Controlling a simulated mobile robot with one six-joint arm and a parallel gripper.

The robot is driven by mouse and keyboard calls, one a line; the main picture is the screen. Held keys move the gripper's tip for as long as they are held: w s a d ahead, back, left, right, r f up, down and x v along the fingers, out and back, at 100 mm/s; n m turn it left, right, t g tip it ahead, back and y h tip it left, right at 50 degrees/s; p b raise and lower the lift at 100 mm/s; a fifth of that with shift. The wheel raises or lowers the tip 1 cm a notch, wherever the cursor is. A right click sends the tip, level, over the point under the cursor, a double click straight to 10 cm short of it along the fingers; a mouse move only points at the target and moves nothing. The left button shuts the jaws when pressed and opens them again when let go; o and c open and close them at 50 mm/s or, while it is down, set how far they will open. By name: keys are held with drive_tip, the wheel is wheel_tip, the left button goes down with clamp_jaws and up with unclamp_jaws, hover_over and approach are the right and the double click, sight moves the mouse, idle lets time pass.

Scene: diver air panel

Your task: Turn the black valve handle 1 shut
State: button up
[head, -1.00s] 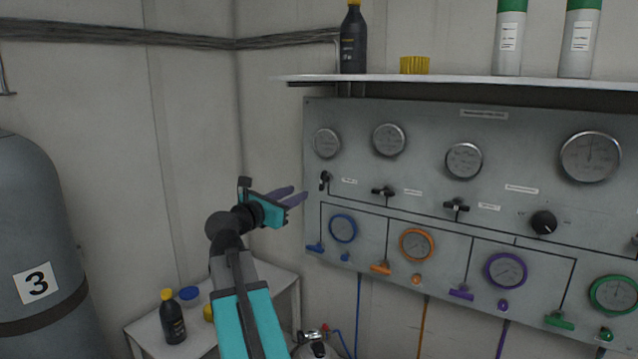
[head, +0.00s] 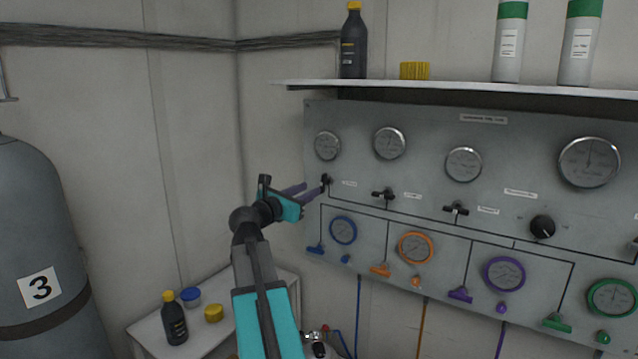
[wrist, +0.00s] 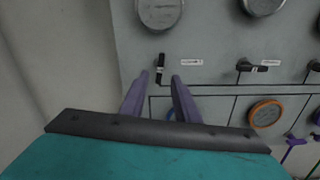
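The leftmost black valve handle (head: 326,183) is on the grey panel (head: 420,180), below the leftmost small gauge. In the wrist view this handle (wrist: 160,70) stands upright, ahead of my fingertips and between their lines. My gripper (head: 313,190) is at the panel's left edge with its purple fingers pointing at the handle. In the wrist view my gripper (wrist: 159,77) is open, with a clear gap between the fingers. I cannot tell whether the fingertips touch the handle. Two more black handles, one in the middle (head: 383,194) and one to the right (head: 456,209), lie crosswise.
Round gauges (head: 390,143) line the panel above the handles. Coloured ring gauges and small coloured levers (head: 381,269) sit below. A shelf (head: 460,86) with bottles juts out above the panel. A small table (head: 150,330) holds a black bottle and jars. Free room lies left of the panel.

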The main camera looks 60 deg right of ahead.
sight(322, 184)
drive_tip(key=d+p, duration=0.2)
drive_tip(key=d, duration=0.5)
drive_tip(key=shift+d, duration=0.3)
clamp_jaws()
drive_tip(key=shift+a, duration=0.45)
drive_tip(key=shift+d, duration=0.35)
